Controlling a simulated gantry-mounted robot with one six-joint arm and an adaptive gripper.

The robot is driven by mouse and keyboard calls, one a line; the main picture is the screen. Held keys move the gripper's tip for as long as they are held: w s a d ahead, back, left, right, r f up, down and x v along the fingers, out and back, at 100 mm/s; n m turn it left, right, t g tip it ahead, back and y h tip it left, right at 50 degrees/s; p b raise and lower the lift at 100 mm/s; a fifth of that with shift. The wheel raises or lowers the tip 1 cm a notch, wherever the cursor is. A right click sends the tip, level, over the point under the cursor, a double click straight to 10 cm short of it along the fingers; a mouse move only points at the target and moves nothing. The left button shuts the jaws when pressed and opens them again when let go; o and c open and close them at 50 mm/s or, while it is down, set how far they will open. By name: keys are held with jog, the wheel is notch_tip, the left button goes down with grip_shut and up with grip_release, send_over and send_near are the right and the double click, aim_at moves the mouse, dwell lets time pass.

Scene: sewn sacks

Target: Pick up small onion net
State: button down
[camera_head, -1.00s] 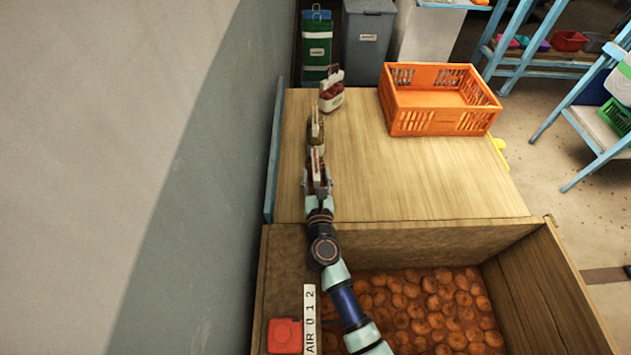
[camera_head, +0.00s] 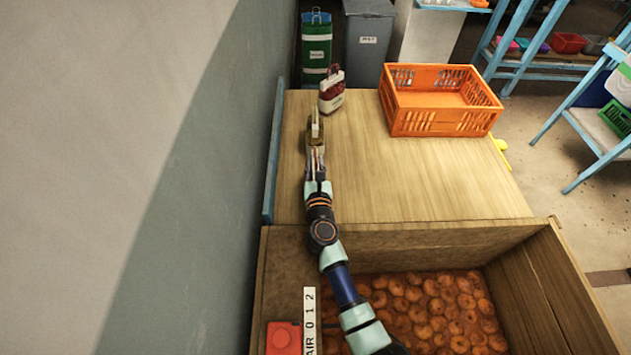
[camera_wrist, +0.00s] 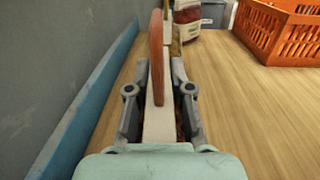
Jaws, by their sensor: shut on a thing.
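My gripper (camera_head: 315,168) is over the left side of the wooden table top. It is shut on a small sack, apparently the small onion net (camera_wrist: 158,122), with a pale top band and a reddish-brown strip. In the wrist view the fingers (camera_wrist: 160,95) stand on both sides of it; its lower body is mostly hidden by the gripper. I cannot tell whether it touches the table. Just beyond it stands a brownish sack with a pale top (camera_head: 315,127). Farther back is a red-filled sack with a white label (camera_head: 332,92).
An orange crate (camera_head: 440,122) stands at the back right of the table (camera_head: 430,185). A blue board (camera_head: 271,165) and grey wall run close along the left. A wooden bin of round orange-brown produce (camera_head: 445,310) is in front.

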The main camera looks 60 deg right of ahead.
jog(key=shift+r, duration=0.1)
notch_tip(320, 180, up, 20)
jog(key=p, duration=1.5)
